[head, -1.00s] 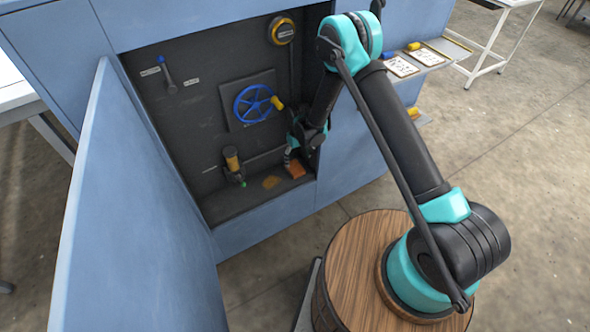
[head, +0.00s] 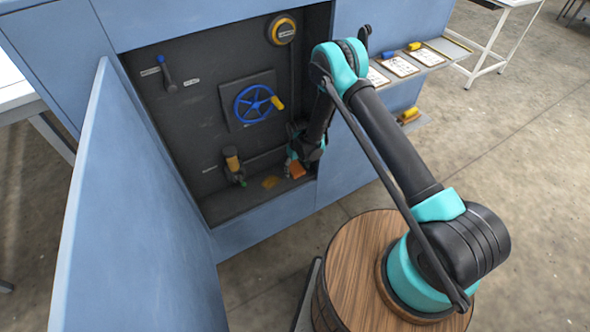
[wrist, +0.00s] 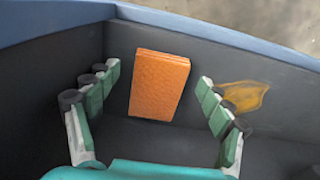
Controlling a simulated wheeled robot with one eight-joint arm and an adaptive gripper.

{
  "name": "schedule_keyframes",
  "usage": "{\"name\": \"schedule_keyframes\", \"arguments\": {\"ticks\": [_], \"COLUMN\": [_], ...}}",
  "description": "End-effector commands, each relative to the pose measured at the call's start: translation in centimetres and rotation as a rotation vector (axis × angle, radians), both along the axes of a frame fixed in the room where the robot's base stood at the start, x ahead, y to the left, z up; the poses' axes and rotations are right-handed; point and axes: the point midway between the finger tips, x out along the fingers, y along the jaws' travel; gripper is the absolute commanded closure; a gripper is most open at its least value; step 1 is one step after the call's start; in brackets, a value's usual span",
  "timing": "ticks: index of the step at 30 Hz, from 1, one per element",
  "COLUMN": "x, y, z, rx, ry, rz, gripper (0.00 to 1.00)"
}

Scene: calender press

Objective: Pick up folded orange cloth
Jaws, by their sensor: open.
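The folded orange cloth (wrist: 160,86) lies on the dark floor of the cabinet recess, near its right end. In the head view the cloth (head: 297,171) shows small, partly covered by my gripper (head: 291,162). In the wrist view my gripper (wrist: 158,83) is open, with one green-padded finger on each side of the cloth. The cloth lies between the fingers, with a gap on both sides. Nothing is held. I cannot tell how high the fingertips are above the floor.
A yellow-brown stain (wrist: 243,96) lies beside the right finger. The recess (head: 236,205) has a front lip and side wall close by. The open blue door (head: 135,215) stands left.

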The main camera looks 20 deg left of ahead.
Motion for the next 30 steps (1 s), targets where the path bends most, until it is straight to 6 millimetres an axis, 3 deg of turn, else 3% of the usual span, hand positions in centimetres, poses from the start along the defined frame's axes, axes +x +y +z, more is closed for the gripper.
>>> {"name": "schedule_keyframes", "arguments": {"ticks": [1, 14, 23, 30], "x": [0.0, 0.0, 0.0, 0.0], "y": [0.0, 0.0, 0.0, 0.0], "z": [0.0, 0.0, 0.4, 2.7], "rx": [0.000, 0.000, 0.000, 0.000], "ry": [0.000, 0.000, 0.000, 0.000], "rz": [0.000, 0.000, 0.000, 0.000], "gripper": [0.21, 0.73, 0.73, 0.73]}}
